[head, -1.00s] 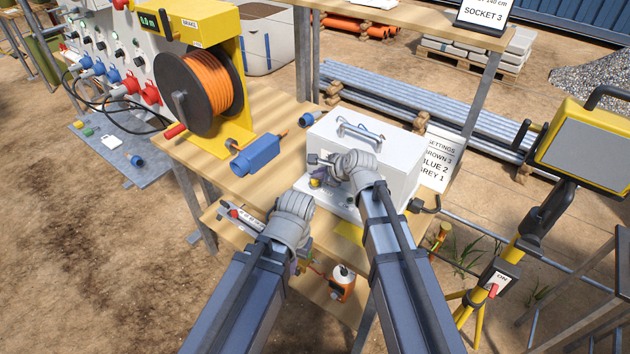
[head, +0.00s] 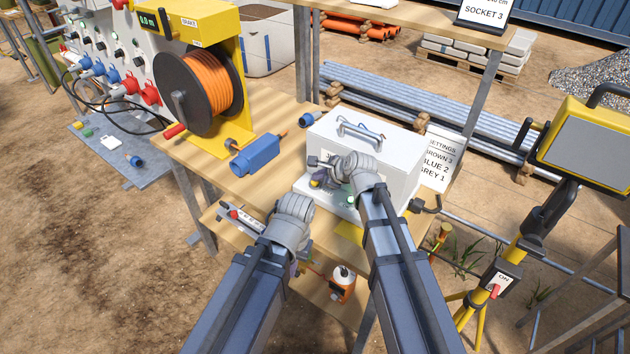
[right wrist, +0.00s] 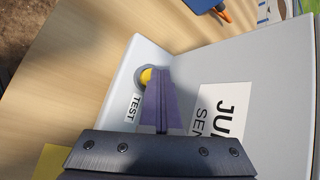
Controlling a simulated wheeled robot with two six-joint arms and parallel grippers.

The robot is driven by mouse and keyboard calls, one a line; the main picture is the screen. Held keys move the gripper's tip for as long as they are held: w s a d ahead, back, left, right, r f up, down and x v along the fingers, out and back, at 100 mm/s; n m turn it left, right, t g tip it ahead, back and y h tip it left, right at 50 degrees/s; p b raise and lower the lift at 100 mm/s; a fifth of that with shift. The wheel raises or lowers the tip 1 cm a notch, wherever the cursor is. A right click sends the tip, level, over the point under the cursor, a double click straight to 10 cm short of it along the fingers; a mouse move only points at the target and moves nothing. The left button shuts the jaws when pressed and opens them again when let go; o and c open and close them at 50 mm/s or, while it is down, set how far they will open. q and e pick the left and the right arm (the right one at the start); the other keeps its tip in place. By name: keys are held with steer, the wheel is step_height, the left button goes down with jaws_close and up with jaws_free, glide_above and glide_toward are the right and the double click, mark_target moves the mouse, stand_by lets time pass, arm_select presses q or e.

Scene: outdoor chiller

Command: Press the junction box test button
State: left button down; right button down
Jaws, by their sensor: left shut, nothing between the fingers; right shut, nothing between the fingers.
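The junction box (head: 378,150) is a white case with a handle on top, standing on the wooden bench. Its yellow test button (right wrist: 146,75) sits in a grey ring beside the TEST label (right wrist: 133,107) in the right wrist view. My right gripper (head: 319,179) is shut and empty at the box's front left. In the right wrist view its purple fingertips (right wrist: 156,74) overlap the button's edge and hide part of it; I cannot tell whether they touch. My left gripper (head: 302,264) is shut and empty, low in front of the bench, mostly hidden by its wrist.
A blue connector (head: 255,155) and a yellow cable reel (head: 205,90) stand left of the box. A settings card (head: 440,160) is behind it at right. A yellow floodlight (head: 585,145) stands far right.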

mark_target(318, 184)
steer(key=shift+r+p, duration=0.95)
step_height(318, 184, up, 5)
steer(key=p, duration=0.5)
stand_by(0.6)
